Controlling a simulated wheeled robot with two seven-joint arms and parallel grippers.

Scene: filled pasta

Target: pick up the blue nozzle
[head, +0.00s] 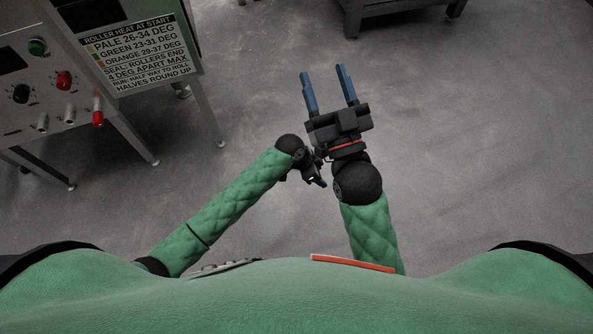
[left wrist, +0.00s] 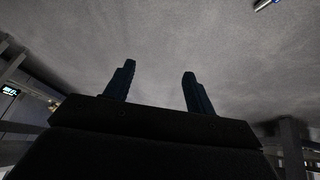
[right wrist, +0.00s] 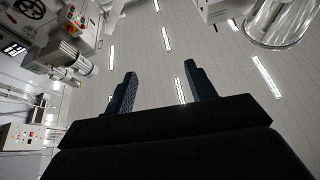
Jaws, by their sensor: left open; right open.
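I cannot make out a blue nozzle in any view. My right gripper (head: 324,70) is open and empty, with its two blue fingers pointing up the picture above bare floor. Its spread fingers also show in the right wrist view (right wrist: 160,69), with nothing between them. My left gripper (head: 318,181) is lower, close beside the right wrist and partly hidden by its own wrist. In the left wrist view (left wrist: 159,70) its fingers are apart and empty.
A machine with a control panel (head: 48,80) and a roller-heat sign (head: 130,55) stands at the upper left on metal legs. A dark stand (head: 395,12) is at the top. The floor (head: 490,150) at the right is clear. The right wrist view shows a shiny metal vessel (right wrist: 277,22).

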